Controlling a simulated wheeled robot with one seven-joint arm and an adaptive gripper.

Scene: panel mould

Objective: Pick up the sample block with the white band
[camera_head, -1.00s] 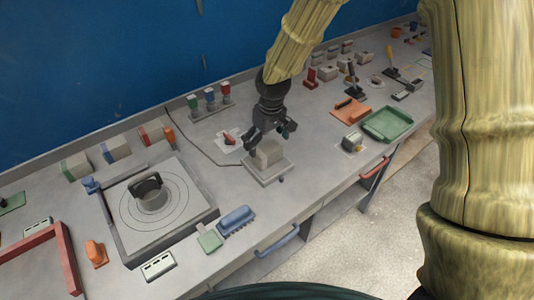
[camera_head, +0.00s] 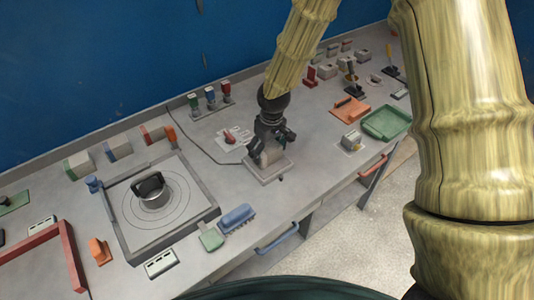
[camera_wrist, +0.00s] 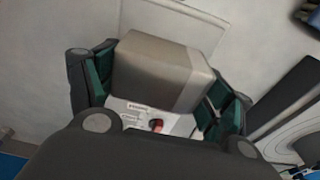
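A grey-beige block (camera_wrist: 160,68) lies between my fingers in the wrist view, with a lighter strip along its right end. In the head view the same block (camera_head: 270,156) rests on a light square platform (camera_head: 268,175) near the middle of the bench. My gripper (camera_head: 271,146) reaches down around it, partly hiding it. In the wrist view my gripper (camera_wrist: 162,95) has its green-padded fingers spread on either side of the block. The pads are close to it; firm contact cannot be seen. Whether the lighter strip is a white band is unclear.
A red switch (camera_head: 231,138) stands just left behind the platform. A round-dial plate (camera_head: 190,213) is at left, a blue brush-like piece (camera_head: 237,216) in front. A small block (camera_head: 351,141) and green tray (camera_head: 387,123) lie at right. Colour-ended blocks (camera_head: 117,149) line the back left.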

